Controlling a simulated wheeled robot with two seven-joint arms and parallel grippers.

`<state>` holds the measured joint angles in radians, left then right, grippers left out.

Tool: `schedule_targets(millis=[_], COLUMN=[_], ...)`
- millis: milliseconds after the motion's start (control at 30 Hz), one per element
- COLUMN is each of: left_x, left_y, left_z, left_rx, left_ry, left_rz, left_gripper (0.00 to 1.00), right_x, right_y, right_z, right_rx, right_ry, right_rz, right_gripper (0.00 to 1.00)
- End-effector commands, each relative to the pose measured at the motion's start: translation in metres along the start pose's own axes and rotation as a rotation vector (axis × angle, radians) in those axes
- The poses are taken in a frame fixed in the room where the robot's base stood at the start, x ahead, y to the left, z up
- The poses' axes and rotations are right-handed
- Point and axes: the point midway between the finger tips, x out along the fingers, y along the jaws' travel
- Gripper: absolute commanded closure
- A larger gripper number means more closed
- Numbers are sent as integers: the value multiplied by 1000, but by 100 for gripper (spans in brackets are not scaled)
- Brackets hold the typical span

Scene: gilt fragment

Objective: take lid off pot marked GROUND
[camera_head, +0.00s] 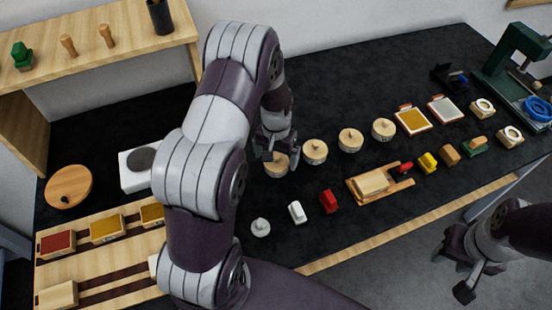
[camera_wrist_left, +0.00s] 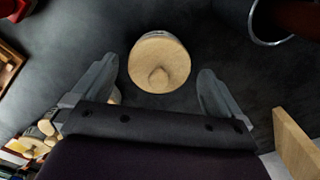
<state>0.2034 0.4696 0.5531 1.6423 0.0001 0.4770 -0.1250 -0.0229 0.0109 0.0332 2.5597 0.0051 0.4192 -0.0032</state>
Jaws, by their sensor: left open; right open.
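Several small round pots with pale wooden knobbed lids stand in a row: one (camera_head: 277,168) under my left gripper, then others (camera_head: 315,151), (camera_head: 350,140) and (camera_head: 383,129) to its right. Their markings are too small to read, so I cannot tell which says GROUND. My left gripper (camera_head: 273,146) is open, just above the leftmost pot and partly covering it. In the left wrist view a round wooden lid (camera_wrist_left: 158,54) with a knob sits between and beyond the open fingers, with clear gaps on both sides. My right gripper (camera_head: 463,265) is open and empty, off the table's front right.
A wooden rack (camera_head: 100,277) with coloured blocks stands at the left, near a round wooden board (camera_head: 69,186). Small blocks, including a red one (camera_head: 328,201), lie in front of the pots. A green press (camera_head: 515,60) stands far right.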

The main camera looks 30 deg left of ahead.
Motion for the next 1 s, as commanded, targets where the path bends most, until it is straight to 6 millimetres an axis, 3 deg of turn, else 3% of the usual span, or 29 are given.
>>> schedule_targets(millis=[233, 400, 767, 1000], left_x=[4, 4, 0, -33], left_y=[0, 0, 0, 0], left_z=[0, 0, 0, -1], left_rx=[0, 0, 0, 0], left_ry=[1, 1, 2, 7], left_rz=[0, 0, 0, -1], left_gripper=[0, 54, 54, 54], right_x=[0, 0, 1, 9], right_y=[0, 0, 0, 0], right_z=[0, 0, 0, 1], right_rx=[0, 0, 0, 0], right_ry=[0, -1, 0, -1], right_rz=[0, 0, 0, 0], right_gripper=[57, 57, 57, 57])
